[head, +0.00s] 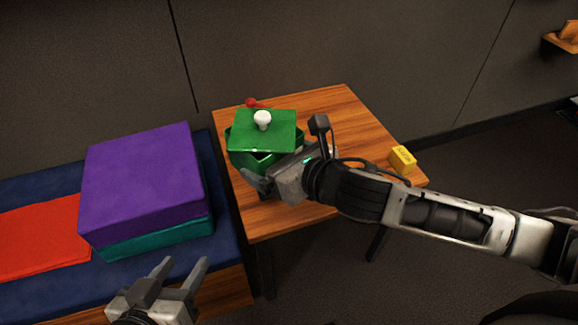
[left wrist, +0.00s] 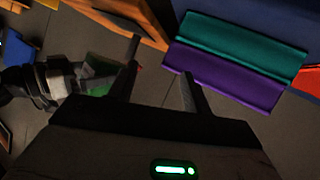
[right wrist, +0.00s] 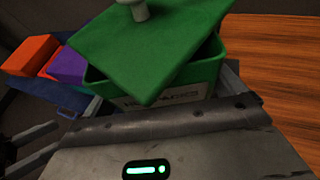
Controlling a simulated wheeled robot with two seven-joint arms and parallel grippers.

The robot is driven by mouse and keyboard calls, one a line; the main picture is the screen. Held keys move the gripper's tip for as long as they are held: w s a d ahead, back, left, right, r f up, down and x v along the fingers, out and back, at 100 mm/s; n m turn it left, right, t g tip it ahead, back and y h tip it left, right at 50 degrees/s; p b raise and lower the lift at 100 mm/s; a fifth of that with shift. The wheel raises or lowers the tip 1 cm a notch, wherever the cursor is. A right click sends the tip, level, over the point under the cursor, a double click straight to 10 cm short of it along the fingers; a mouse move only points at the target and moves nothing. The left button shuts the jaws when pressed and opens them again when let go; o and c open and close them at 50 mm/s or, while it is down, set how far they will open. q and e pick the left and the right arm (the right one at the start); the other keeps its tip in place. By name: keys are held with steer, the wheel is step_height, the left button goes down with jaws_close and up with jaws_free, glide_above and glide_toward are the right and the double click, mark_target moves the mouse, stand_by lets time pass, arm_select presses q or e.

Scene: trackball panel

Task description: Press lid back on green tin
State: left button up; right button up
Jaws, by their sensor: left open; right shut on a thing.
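The green tin (head: 252,160) stands on the small wooden table. Its green lid (head: 275,142) with a white knob (head: 262,120) lies on top, turned askew and tilted. In the right wrist view the lid (right wrist: 150,50) overhangs the near side of the tin (right wrist: 192,88), and a gap shows under its edge. A label on the tin's front is partly covered. My right gripper (head: 268,182) is shut on the tin's body at its near side; its fingers are partly hidden. My left gripper (head: 181,268) is open and empty, low in front of the bench, well apart from the tin.
A purple box (head: 140,185) on a teal one (head: 160,238) and a red cloth-like item (head: 40,240) lie on the blue-topped bench (head: 222,225). A yellow block (head: 402,159) sits at the table's right edge. A red ball (head: 251,102) shows behind the tin.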

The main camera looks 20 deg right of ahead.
steer(key=w, duration=0.1)
steer(key=w+d+f+b, duration=0.1)
steer(key=w+d+f, duration=0.1)
steer(key=shift+w+d+f, duration=0.1)
steer(key=shift+w+d, duration=0.15)
steer(key=shift+w, duration=0.15)
arm_select(q)
steer(key=d+r+t+h+b, duration=0.1)
steer(key=r+b, duration=0.1)
steer(key=shift+d+r+n+t+h+b, duration=0.2)
steer(key=shift+n+t+h+b, duration=0.1)
steer(key=shift+n+h+b, duration=0.1)
arm_select(e)
steer(key=w+f, duration=0.1)
steer(key=w+d+f, duration=0.1)
steer(key=f, duration=0.1)
steer(key=w+d+f, duration=0.1)
steer(key=shift+w+d+f, duration=0.25)
steer(key=shift+w+f, duration=0.15)
steer(key=shift+f, duration=0.15)
steer(key=f+b, duration=0.1)
steer(key=f, duration=0.1)
steer(key=f+b, duration=0.1)
steer(key=shift+w+d+f+b, duration=0.2)
steer(key=shift+w+f+b, duration=0.1)
steer(key=shift+f, duration=0.2)
arm_select(q)
steer(key=shift+w+d+r+n+t+h, duration=0.15)
steer(key=shift+d+r+n+t+h, duration=0.15)
steer(key=shift+d+r+n+t, duration=0.1)
